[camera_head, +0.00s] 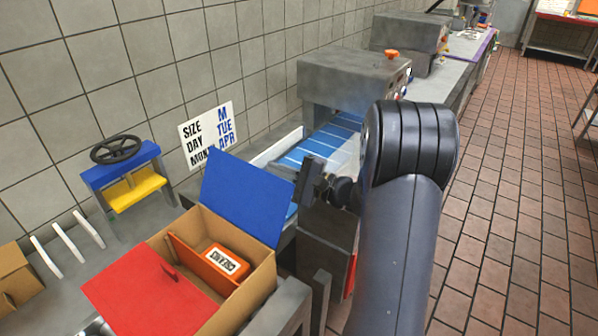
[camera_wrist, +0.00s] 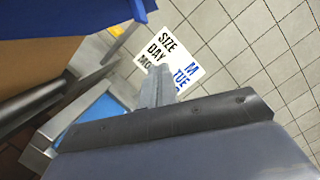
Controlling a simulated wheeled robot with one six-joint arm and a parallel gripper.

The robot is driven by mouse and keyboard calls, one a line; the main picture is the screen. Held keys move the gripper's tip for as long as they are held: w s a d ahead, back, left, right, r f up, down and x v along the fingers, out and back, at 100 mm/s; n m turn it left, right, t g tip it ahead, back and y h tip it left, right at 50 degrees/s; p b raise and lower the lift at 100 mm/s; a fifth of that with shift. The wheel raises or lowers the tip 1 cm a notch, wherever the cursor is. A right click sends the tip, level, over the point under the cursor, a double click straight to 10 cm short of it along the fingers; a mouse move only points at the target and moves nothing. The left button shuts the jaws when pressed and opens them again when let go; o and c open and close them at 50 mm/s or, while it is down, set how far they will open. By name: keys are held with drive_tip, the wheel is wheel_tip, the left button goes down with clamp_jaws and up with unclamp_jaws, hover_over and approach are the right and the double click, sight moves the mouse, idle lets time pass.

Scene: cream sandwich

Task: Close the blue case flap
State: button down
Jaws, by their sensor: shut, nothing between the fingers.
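The cardboard case (camera_head: 255,288) stands at the lower left of the head view. Its blue flap (camera_head: 243,197) is open and stands up at the far side, leaning back. A red flap (camera_head: 150,300) is open toward the near left. In the wrist view, my gripper (camera_wrist: 155,90) is shut and empty, and the blue flap (camera_wrist: 70,18) shows at upper left.
A conveyor with a blue belt (camera_head: 318,150) runs behind my gripper into a grey machine (camera_head: 350,80). A sign (camera_head: 207,135) is on the tiled wall. A blue and yellow stand with a black wheel (camera_head: 115,148) is at left. The brick floor (camera_head: 510,200) at right is clear.

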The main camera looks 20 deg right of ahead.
sight(245, 194)
drive_tip(key=shift+s+a+r+p, duration=0.3)
drive_tip(key=shift+s+a+r, duration=0.25)
drive_tip(key=shift+a, duration=0.2)
drive_tip(key=shift+s+a+r+p, duration=0.25)
drive_tip(key=shift+s+a+r, duration=0.2)
drive_tip(key=shift+a, duration=0.25)
drive_tip(key=shift+b, duration=0.35)
